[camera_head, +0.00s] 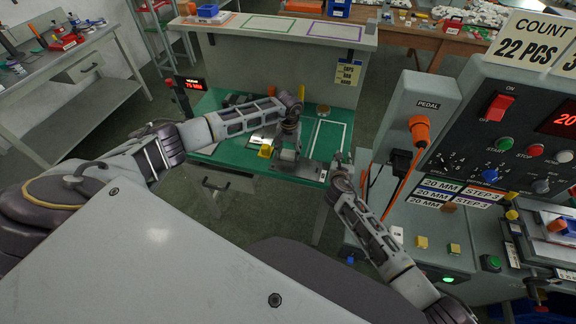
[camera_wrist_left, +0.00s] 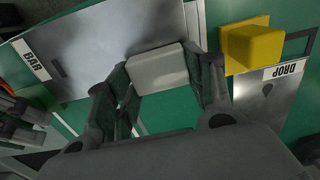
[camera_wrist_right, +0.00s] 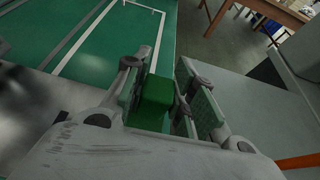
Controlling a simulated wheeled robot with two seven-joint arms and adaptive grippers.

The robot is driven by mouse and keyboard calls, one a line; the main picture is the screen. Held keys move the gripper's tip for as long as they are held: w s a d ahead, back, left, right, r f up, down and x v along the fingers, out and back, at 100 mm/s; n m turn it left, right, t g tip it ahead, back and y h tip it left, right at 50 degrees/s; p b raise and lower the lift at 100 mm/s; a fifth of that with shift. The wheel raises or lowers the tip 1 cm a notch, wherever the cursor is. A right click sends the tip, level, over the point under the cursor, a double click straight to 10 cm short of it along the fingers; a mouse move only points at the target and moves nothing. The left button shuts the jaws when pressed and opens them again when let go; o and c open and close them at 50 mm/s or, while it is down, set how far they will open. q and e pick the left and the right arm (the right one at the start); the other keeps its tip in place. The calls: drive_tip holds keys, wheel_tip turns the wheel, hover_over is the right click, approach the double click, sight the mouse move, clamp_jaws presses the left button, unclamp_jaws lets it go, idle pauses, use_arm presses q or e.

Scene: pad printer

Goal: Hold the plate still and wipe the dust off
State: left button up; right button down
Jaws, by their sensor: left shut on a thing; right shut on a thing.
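In the left wrist view that gripper (camera_wrist_left: 162,78) is shut on a pale grey block (camera_wrist_left: 158,66) at the plate's edge. I cannot tell whether the block is fixed to the plate. My right gripper (camera_head: 340,168) is at the worktop's right front edge. In the right wrist view it (camera_wrist_right: 158,92) is shut on a green block (camera_wrist_right: 156,98). No dust can be made out.
A white-outlined area (camera_head: 328,137) on the worktop is clear. A control console (camera_head: 480,150) with a PEDAL box (camera_head: 412,108) stands right of my right arm. A red display (camera_head: 188,86) stands back left.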

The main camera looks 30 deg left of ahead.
sight(283, 172)
use_arm(q)
drive_tip(key=shift+s+f, duration=0.1)
drive_tip(key=shift+f, duration=0.1)
idle(0.5)
drive_tip(key=shift+s+d+r, duration=0.1)
drive_tip(key=shift+s+d, duration=0.05)
drive_tip(key=shift+s, duration=0.45)
drive_tip(key=shift+s+d+r, duration=0.1)
drive_tip(key=shift+s+d, duration=0.05)
drive_tip(key=shift+s, duration=0.4)
drive_tip(key=shift+s+d+f, duration=0.15)
drive_tip(key=shift+s, duration=0.5)
drive_tip(key=shift+s+d+f, duration=0.1)
drive_tip(key=shift+s+d, duration=0.05)
drive_tip(key=shift+s, duration=0.5)
drive_tip(key=shift+s+f, duration=0.1)
drive_tip(key=shift+s+d, duration=0.25)
drive_tip(key=shift+s, duration=0.95)
drive_tip(key=shift+r, duration=0.2)
